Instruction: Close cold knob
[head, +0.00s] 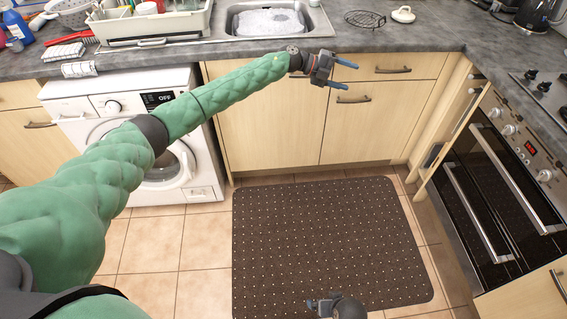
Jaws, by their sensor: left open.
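The sink (229,22) is at the top centre and holds white soapy foam (268,22). No tap or cold knob can be made out; the frame cuts off the area behind the sink. My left gripper (352,76) is open and empty, its two blue fingers pointing right. In the picture it lies over the cabinet front below the counter edge, right of and below the sink. My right gripper (322,306) shows only partly at the bottom edge, over the dark mat, and its jaw opening is unclear.
The grey counter (430,32) carries a wire rack (365,18), a white lid-like item (403,14) and a dish rack (150,24). A washing machine (110,103) and oven (500,180) flank the cabinets. The mat (320,230) on the tiled floor is clear.

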